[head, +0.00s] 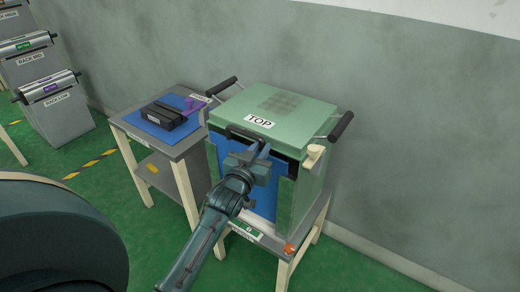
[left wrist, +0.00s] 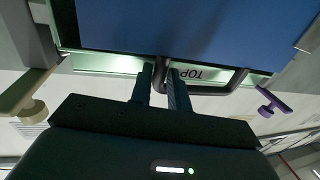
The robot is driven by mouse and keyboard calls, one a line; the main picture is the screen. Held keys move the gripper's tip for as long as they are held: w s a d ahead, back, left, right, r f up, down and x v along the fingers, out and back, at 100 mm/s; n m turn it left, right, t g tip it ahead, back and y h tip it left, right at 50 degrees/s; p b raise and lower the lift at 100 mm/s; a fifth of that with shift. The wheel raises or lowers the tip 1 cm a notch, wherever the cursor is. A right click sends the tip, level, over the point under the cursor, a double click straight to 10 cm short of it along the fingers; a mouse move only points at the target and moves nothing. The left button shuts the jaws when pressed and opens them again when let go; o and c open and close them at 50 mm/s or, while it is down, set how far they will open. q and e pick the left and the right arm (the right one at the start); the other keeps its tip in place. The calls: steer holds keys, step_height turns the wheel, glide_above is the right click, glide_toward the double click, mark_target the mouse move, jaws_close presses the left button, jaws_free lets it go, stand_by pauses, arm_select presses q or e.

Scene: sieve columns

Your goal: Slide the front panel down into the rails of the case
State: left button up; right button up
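The green case (head: 308,108) stands on a small table, its lid labelled TOP. The blue front panel (head: 230,152) is upright at the case's front, between green side rails (head: 285,207); its lower end is partly hidden by my arm. It fills the top of the left wrist view (left wrist: 190,28). The panel's black handle (head: 238,130) sticks out near its top edge and also shows in the left wrist view (left wrist: 214,91). My left gripper (head: 262,150) has its fingers closed around one side of this handle. My right gripper is not in view.
A cream latch (head: 315,157) is at the case's right front corner, a purple one (left wrist: 270,102) at the other side. Black side handles (head: 341,126) stick out. A side table (head: 180,148) with a blue mat and black box stands left. A wall is close behind.

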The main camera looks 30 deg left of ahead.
arm_select(q)
steer(key=shift+s+r+p, duration=0.2)
steer(key=shift+p, duration=0.2)
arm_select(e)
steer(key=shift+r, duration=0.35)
